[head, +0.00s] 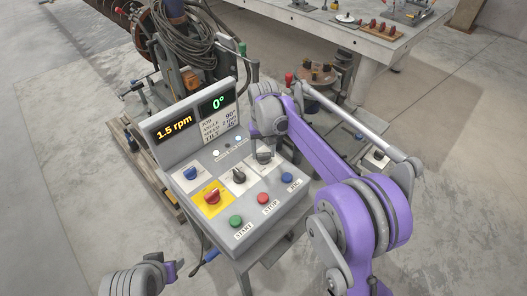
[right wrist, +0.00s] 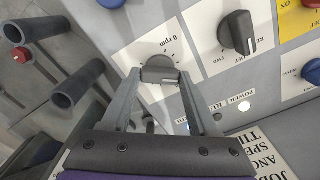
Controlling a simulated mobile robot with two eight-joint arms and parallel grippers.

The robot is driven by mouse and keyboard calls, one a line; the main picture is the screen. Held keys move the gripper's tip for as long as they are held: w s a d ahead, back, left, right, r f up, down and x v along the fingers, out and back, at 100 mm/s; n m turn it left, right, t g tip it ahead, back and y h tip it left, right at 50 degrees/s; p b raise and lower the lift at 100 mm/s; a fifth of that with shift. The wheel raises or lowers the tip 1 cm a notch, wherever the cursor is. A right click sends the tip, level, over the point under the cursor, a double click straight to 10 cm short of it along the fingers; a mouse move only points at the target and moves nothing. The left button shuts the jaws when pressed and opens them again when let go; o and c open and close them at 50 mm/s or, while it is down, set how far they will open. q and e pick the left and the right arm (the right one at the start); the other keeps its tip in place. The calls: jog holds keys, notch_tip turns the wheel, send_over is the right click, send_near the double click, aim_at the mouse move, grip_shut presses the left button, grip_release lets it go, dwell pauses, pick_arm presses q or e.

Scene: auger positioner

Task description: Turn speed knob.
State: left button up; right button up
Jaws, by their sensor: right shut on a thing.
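The control box (head: 222,215) stands in front of me with its sloping panel facing up. The speed knob (right wrist: 158,69) is a dark grey knob on a white plate with a "0 rpm" mark, seen in the right wrist view. My right gripper (right wrist: 158,79) is shut on it, one finger on each side. In the head view my right gripper (head: 264,152) reaches down at the panel's right side and mostly hides the knob. The display (head: 174,127) reads 1.5 rpm. Only part of my left arm shows at the bottom; its fingers are not seen.
Beside the held knob is another dark selector knob (head: 238,175). A red knob (head: 212,196) sits on a yellow plate. Green start (head: 236,221), red stop (head: 263,198) and blue jog (head: 287,177) buttons line the front edge. A second display (head: 218,103) reads 0°.

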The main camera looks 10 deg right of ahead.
aim_at(264, 154)
jog(key=m, duration=0.5)
jog(key=shift+m, duration=0.4)
dwell(0.3)
jog(key=o, duration=1.4)
notch_tip(264, 154, up, 11)
jog(key=shift+f+p, duration=0.1)
jog(key=shift+p, duration=0.2)
